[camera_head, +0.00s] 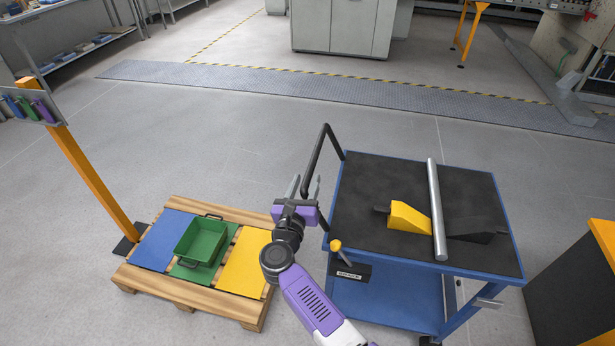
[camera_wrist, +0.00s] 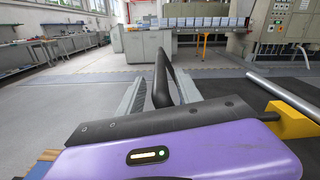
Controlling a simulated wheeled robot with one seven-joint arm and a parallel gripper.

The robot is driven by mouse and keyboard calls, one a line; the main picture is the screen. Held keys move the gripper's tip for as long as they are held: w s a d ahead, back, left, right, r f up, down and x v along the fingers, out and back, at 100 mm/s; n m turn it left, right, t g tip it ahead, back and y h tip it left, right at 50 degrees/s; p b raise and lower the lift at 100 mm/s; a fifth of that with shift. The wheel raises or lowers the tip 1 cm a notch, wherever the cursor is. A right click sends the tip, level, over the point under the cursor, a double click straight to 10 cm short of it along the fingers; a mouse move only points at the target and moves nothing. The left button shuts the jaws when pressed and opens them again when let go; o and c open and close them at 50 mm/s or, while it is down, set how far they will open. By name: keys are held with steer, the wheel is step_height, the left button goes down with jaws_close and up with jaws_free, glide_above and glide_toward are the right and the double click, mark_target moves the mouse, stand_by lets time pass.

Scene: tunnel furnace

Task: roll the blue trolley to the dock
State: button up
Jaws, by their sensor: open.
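The blue trolley (camera_head: 428,262) stands right of centre in the head view, with a black mat on top. Its black handle (camera_head: 315,160) rises at the trolley's left side. A brake lever with a yellow knob (camera_head: 336,245) sits by the word BRAKE, near the front left corner. My gripper (camera_head: 305,184) is open at the handle's lower left part. In the wrist view the handle (camera_wrist: 161,78) shows between the two spread fingers (camera_wrist: 158,94); I cannot tell whether they touch it. I cannot identify the dock in these views.
A metal bar (camera_head: 436,208), a yellow wedge (camera_head: 409,216) and a black wedge (camera_head: 478,229) lie on the trolley top. A pallet (camera_head: 190,297) with a green bin (camera_head: 201,240) stands to the left. An orange-topped cabinet (camera_head: 570,300) stands at right. Floor beyond the trolley is clear.

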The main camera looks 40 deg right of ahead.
steer(key=shift+x, duration=1.05)
jaws_close()
steer(key=shift+a, duration=0.25)
stand_by(0.5)
